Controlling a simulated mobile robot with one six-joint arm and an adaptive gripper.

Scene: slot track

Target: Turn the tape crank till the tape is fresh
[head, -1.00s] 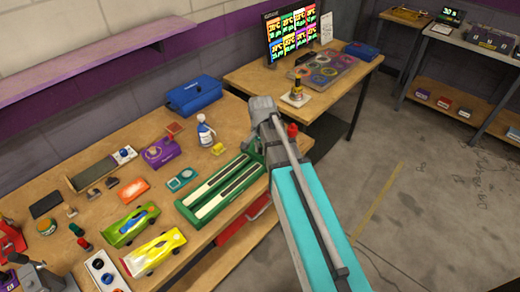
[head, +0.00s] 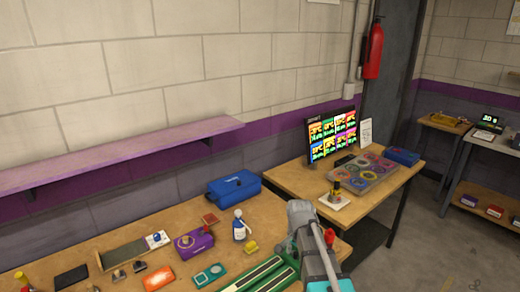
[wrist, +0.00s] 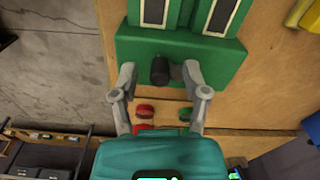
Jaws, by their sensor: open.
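A green two-strip unit (head: 262,277) lies at the front of the workbench, partly cut off by the lower edge in the head view. Its end block (wrist: 222,62) fills the upper middle of the wrist view. A short black knob (wrist: 160,70) sticks out from that block; I take it for the crank handle. My gripper (wrist: 159,75) is open, with one grey finger on each side of the knob and a gap at both sides. In the head view my arm hides the gripper and knob. The tape's condition cannot be told.
Red (wrist: 145,110) and green (wrist: 186,114) pieces lie below the knob in the wrist view. A white bottle (head: 240,226), a yellow block (head: 251,248) and a blue toolbox (head: 234,187) stand beyond the green unit. Open floor lies to the right (head: 425,245).

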